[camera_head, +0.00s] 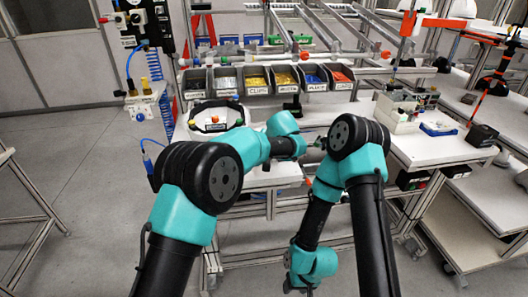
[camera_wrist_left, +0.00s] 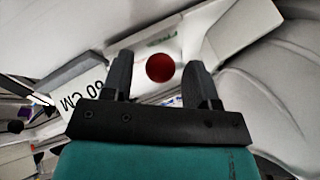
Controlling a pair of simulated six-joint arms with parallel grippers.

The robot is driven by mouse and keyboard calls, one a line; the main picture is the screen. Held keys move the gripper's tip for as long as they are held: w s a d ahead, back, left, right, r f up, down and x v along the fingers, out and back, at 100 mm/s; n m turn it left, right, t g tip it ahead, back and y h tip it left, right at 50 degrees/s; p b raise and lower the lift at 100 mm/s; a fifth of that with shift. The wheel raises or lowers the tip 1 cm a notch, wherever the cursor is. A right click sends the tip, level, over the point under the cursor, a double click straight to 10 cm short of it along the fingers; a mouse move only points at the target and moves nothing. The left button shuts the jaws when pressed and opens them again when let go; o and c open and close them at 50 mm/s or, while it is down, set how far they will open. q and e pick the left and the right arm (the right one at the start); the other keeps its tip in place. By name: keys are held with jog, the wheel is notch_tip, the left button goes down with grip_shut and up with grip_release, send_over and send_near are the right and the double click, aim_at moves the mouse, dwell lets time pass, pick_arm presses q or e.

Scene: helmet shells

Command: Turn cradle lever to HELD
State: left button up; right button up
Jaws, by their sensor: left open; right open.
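In the left wrist view my left gripper (camera_wrist_left: 160,80) is open, its two dark fingers apart. A round red knob (camera_wrist_left: 160,68) shows between the fingertips; whether they touch it cannot be told. It looks like the lever's knob, on a white body (camera_wrist_left: 215,32). Small green lettering (camera_wrist_left: 162,39) beside it is too blurred to read. In the head view the left arm reaches to the middle, and its fingers are hidden around my right arm's elbow. My right gripper (camera_head: 300,287) hangs low at the bottom edge, dark and small, open and away from the bench.
A white, dark-rimmed holder (camera_head: 213,130) with a red-orange knob stands left on the bench. Labelled parts bins (camera_head: 256,82) line up behind. A white side table (camera_head: 440,148) carries boxes at right. Open floor (camera_head: 70,170) lies at left.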

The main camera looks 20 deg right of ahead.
pick_arm(q)
jog(key=v, duration=1.1)
jog(key=shift+s+r, duration=0.25)
jog(key=shift+r, duration=0.1)
pick_arm(e)
jog(key=shift+s+d, duration=0.15)
jog(key=shift+d, duration=0.1)
jog(key=shift+c, duration=0.3)
